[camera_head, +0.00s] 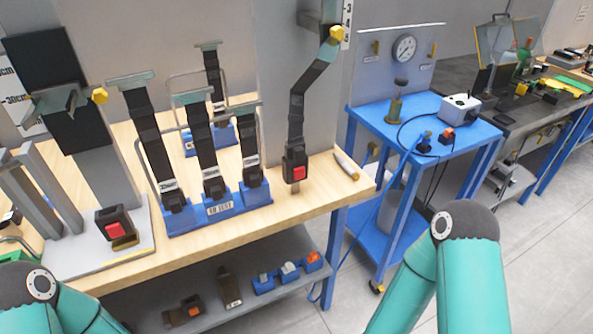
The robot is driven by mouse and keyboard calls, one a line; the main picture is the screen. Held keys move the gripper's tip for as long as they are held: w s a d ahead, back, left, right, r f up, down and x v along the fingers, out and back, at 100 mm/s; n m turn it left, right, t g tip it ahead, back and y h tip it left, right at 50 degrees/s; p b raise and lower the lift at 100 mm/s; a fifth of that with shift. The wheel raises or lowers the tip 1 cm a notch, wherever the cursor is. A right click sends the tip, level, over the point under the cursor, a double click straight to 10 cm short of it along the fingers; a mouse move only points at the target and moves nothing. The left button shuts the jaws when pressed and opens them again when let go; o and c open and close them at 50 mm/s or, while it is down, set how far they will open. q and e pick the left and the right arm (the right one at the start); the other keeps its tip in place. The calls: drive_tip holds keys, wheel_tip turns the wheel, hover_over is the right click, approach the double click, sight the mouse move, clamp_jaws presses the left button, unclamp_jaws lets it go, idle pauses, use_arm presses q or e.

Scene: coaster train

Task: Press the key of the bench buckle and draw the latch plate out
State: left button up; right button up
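Two black buckles with red keys are on the wooden bench (300,203). One buckle (110,213) sits at the left on a pale base plate (85,258), with its red key (115,229) facing me and a brass-coloured piece (124,242) below it. The other buckle (294,147) hangs upright on a black strap (297,105) at the right, red key (299,173) facing me. A narrow metal piece (295,188) shows under it. I cannot tell which one is the bench buckle. Only my teal arm links show at both lower corners; neither gripper is in view.
A blue rack (217,213) with several strapped latches stands mid-bench. A pen-like tool (346,165) lies near the right edge. Loose buckles lie on the lower shelf (210,300). A blue trolley (470,142) with a gauge panel stands to the right. Bench space right of the rack is fairly clear.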

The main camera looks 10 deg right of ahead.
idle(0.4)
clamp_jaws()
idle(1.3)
